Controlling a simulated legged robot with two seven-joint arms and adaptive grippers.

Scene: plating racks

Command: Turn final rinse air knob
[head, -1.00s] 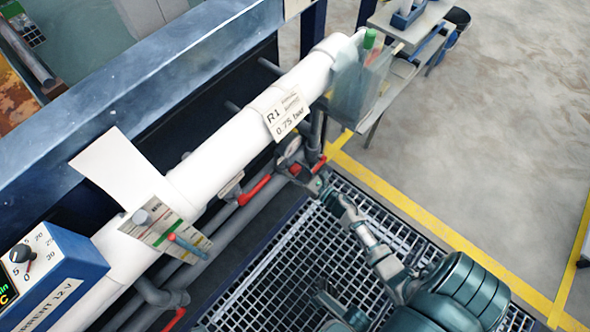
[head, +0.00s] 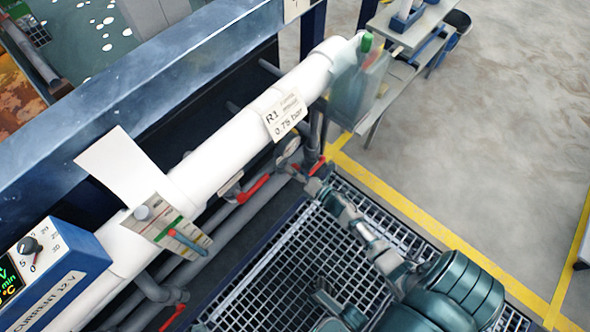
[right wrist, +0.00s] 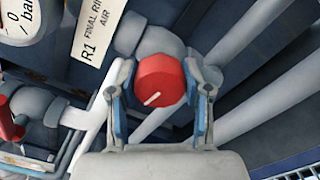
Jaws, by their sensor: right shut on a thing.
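The final rinse air knob (right wrist: 160,80) is red with a white pointer line, which points down and left in the right wrist view. A label (right wrist: 92,35) reading R1, FINAL RINSE AIR is beside it. My right gripper (right wrist: 160,92) is shut on the knob, with one finger on each side. In the head view my right gripper (head: 318,187) reaches the pipework under the white pipe, and I cannot make out the knob there. A gauge (head: 288,150) sits close by, and its edge shows in the right wrist view (right wrist: 25,18).
The white pipe (head: 220,150) carries a tag (head: 284,117) reading R1, 0.75 bar. Red-handled valves (head: 254,188) sit below it. A grating (head: 285,255) covers the floor beneath my arm. A blue control box (head: 75,262) is at lower left. Open floor lies right.

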